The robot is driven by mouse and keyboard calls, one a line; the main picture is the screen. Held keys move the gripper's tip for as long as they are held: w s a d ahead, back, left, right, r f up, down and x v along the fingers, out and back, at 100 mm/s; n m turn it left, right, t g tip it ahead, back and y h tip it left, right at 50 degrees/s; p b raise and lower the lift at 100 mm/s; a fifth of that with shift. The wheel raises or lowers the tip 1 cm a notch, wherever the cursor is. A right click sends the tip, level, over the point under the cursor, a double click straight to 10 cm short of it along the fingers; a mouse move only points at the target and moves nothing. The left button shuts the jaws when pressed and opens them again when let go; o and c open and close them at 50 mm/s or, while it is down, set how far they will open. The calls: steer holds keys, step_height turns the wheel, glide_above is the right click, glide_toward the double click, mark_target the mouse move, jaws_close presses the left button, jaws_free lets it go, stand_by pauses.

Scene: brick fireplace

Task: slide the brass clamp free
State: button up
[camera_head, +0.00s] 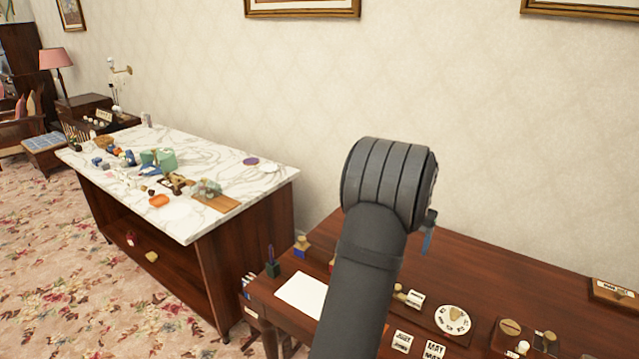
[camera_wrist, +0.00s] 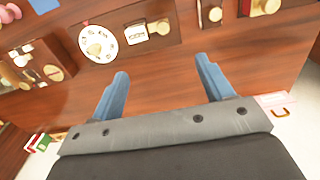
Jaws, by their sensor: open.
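My gripper (camera_wrist: 162,66) is open, its two blue fingers apart with only bare desk between the tips. In the head view a blue finger (camera_head: 428,238) shows beside my dark wrist, above the desk. A small brass piece (camera_wrist: 163,27) sits at the end of a white lettered roller (camera_wrist: 137,34) on a wooden plate, ahead of the fingertips and apart from them. I cannot tell whether this piece is the brass clamp. The roller also shows in the head view (camera_head: 415,299). A white dial (camera_wrist: 97,44) with a brass-coloured centre stands beside it, also in the head view (camera_head: 453,319).
The wooden desk (camera_head: 480,262) is mostly clear at the back. Another fitted plate with a brass disc (camera_head: 510,327) lies to the right. Paper (camera_head: 302,294) and printed cards (camera_head: 402,341) lie in front. A cluttered marble-topped table (camera_head: 265,187) stands left.

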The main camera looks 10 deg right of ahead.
steer(key=shift+s+f, duration=0.1)
steer(key=c, duration=0.7)
steer(key=shift+s+d+f+y, duration=0.25)
steer(key=shift+s+f+y, duration=0.4)
steer(key=shift+f, duration=0.3)
steer(key=c, duration=0.7)
steer(key=s+f+t, duration=0.1)
steer(key=s+f+t+y, duration=0.1)
steer(key=s+d+f+y, duration=0.1)
steer(key=f, duration=0.1)
steer(key=shift+s+f+m+t+y, duration=0.1)
steer(key=shift+s+m+t+y, duration=0.15)
steer(key=shift+m+t, duration=0.15)
jaws_close()
steer(key=s+d+f+m+t, duration=0.2)
steer(key=s+d+f+t, duration=0.1)
steer(key=s+d+t, duration=0.1)
steer(key=shift+s+t+y, duration=0.35)
steer(key=shift+t+y, duration=0.05)
steer(key=shift+t, duration=0.3)
steer(key=shift+f, duration=0.1)
